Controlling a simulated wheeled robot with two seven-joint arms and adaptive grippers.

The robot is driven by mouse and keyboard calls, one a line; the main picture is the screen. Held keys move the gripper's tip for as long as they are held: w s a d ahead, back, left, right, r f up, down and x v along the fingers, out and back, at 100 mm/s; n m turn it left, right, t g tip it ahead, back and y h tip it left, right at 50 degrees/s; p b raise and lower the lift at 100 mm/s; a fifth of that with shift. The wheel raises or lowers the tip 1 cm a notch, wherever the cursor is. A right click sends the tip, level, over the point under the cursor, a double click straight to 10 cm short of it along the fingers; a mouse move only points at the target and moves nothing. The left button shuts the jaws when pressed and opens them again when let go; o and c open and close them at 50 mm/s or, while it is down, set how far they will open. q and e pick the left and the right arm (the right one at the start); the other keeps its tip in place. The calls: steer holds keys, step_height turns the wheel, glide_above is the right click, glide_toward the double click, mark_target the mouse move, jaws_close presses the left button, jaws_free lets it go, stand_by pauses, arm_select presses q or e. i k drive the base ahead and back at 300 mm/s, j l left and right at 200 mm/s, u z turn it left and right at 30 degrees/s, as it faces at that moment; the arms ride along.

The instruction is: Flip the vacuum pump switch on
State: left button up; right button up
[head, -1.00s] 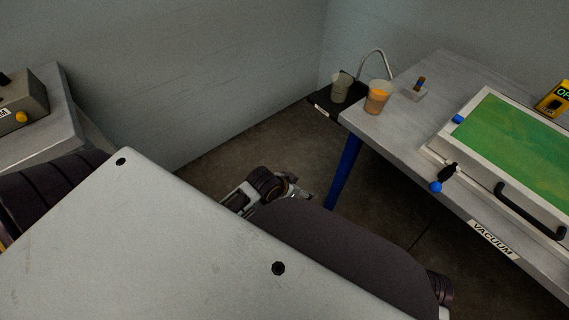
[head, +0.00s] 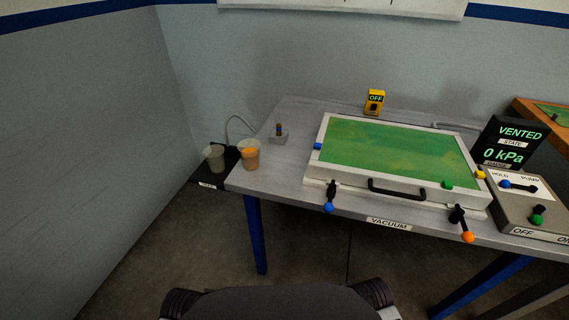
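The pump control box (head: 509,207) stands at the right end of the vacuum table. It carries a blue-tipped lever (head: 518,187) by the HOLD and PUMP labels. Below it is a green-knobbed switch (head: 537,215) above a plate marked OFF at its left; the other end is cut by the picture edge. The display (head: 512,143) behind reads VENTED and 0 kPa. A yellow box (head: 374,102) reading OFF stands behind the green-topped chamber.
A small block (head: 279,134) is nearby. Floor in front is open.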

mark_target(536, 219)
steer(key=z, duration=2)
